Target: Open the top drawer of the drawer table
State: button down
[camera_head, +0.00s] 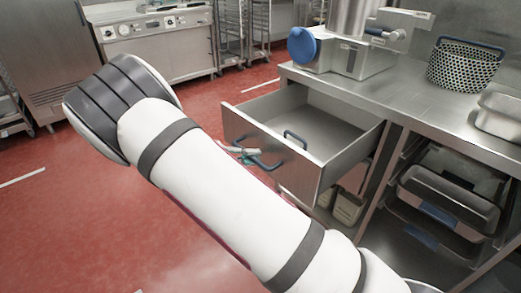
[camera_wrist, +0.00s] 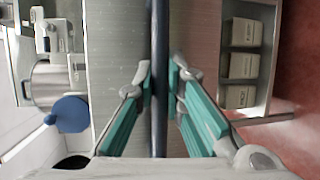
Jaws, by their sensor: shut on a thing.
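The top drawer (camera_head: 330,124) of the steel drawer table (camera_head: 415,112) stands pulled out, and its empty inside shows in the head view. A blue handle (camera_head: 270,165) is on its front face. My gripper (camera_head: 246,153) is at this handle, partly hidden by my arm. In the wrist view the green-padded fingers of my gripper (camera_wrist: 161,88) are on both sides of the dark handle bar (camera_wrist: 158,40), shut on it. The steel drawer front shows behind the bar.
A steel machine with a blue knob (camera_head: 303,46), a perforated basket (camera_head: 465,65) and a metal pan (camera_head: 502,115) stand on the tabletop. Boxes (camera_head: 347,207) sit below the drawer, and lidded pans (camera_head: 448,197) on the shelf. Red floor (camera_head: 60,220) is clear at left.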

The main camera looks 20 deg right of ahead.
jog(key=shift+s+a, duration=0.1)
jog(key=shift+a, duration=0.15)
jog(key=c, duration=1.7)
grip_release()
jog(key=shift+o, duration=0.2)
jog(key=a+r, duration=0.2)
jog(key=a, duration=0.9)
jog(key=shift+w+a, duration=0.3)
jog(key=shift+a, duration=0.1)
jog(key=shift+r, duration=0.15)
